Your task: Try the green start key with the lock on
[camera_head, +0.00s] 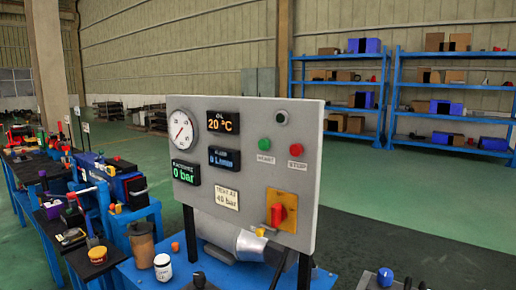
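A grey control panel (240,120) stands upright in the middle of the head view. The green start key (265,144) is on its right half, above a label that seems to read START. A red key (296,149) labelled STOP is to its right. Lower down, a red rotary switch (277,214) sits on a yellow plate (292,203). Its handle looks roughly upright. I cannot clearly make out a lock; small pale and yellow details show by the switch's lower left. Neither of my grippers is in view.
The panel has a round gauge (182,134), a 20 °C display (223,122) and a 0 bar display (186,172). A dark round lamp (281,117) is at top right. A white jar (163,267) and brown canister (142,244) stand on the blue bench. Space before the panel's face looks clear.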

